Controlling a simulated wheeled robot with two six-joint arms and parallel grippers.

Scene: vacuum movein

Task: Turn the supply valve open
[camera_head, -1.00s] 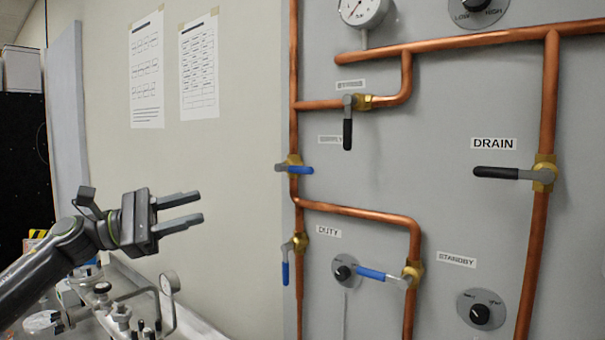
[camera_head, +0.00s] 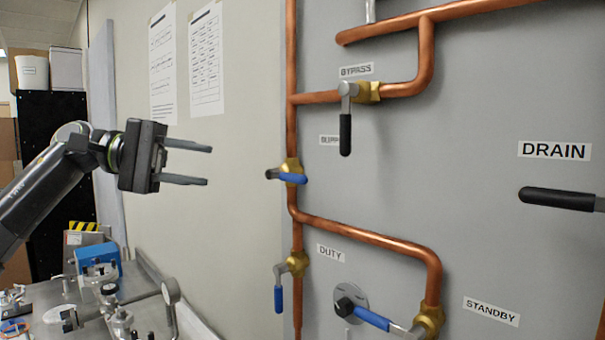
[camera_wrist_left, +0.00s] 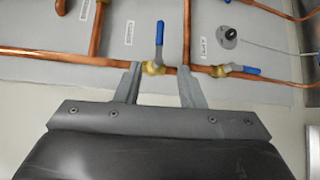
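The supply valve (camera_head: 291,166) is a brass valve with a blue lever on the left vertical copper pipe, beside a small, hard-to-read label. Its lever (camera_head: 292,178) lies roughly horizontal, crosswise to the pipe. In the left wrist view the supply valve (camera_wrist_left: 153,69) appears between my fingertips, its blue lever (camera_wrist_left: 159,35) pointing up in the picture, square to the pipe. My left gripper (camera_head: 197,165) is open and empty, left of the valve at about its height, with a gap between them. My right gripper is not in view.
The duty valve (camera_head: 298,264) sits lower on the same pipe, its blue lever hanging down. The bypass valve (camera_head: 366,92) has a black lever, as does the drain (camera_head: 557,197). The standby valve (camera_head: 428,319) has a blue lever. A cluttered bench (camera_head: 145,304) is at lower left.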

